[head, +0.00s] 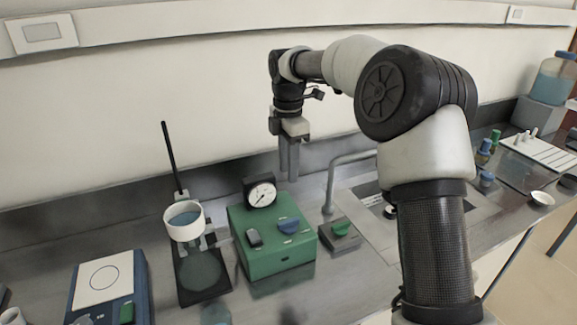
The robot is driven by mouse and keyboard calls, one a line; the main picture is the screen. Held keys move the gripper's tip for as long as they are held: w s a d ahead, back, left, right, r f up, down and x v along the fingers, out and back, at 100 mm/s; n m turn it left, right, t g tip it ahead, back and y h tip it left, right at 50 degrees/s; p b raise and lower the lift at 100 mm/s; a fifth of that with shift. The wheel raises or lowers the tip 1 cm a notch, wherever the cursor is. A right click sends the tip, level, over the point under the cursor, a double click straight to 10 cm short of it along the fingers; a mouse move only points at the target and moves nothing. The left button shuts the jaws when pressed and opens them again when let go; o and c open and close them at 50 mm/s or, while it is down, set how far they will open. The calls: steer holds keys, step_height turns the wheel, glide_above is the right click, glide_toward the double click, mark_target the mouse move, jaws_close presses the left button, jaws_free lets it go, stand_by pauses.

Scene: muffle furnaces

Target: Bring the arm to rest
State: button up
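My gripper (289,160) hangs from my arm and points down, above and behind the right part of a green box (275,262) with a round dial gauge (261,193) on its top. Its two fingers look close together, but I cannot tell from here whether a gap is left between them. I see nothing hanging from the fingers. My arm reaches up from the lower right, bends at a large black joint and extends left toward the wall.
A stand with a black rod (171,158) holds a white cup (184,221) left of the green box. A blue device with a white plate (104,279) sits at lower left. A sink with a grey tap (332,183) lies right. Several small bottles stand farther right.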

stand_by(0.3)
steer(key=s+d+r+m+t, duration=0.1)
steer(key=s+d+r+m, duration=0.25)
steer(key=s, duration=0.25)
steer(key=s+d+r+m+t+h, duration=0.1)
steer(key=s+d+r+m, duration=0.1)
steer(key=s+r+m, duration=0.25)
steer(key=s+d+r+m+t, duration=0.1)
steer(key=s+d+r+m, duration=0.1)
steer(key=s+r+m, duration=0.3)
steer(key=s+d+f+m+t, duration=0.1)
steer(key=s+d+f+m, duration=0.1)
steer(key=s+m, duration=0.3)
steer(key=s+d+f+m+t+y, duration=0.1)
steer(key=s+d+f+m, duration=0.2)
steer(key=s, duration=0.9)
steer(key=shift+s+d+m+t, duration=0.2)
steer(key=shift+m+t, duration=0.1)
steer(key=shift+m, duration=0.6)
steer(key=shift+a, duration=0.15)
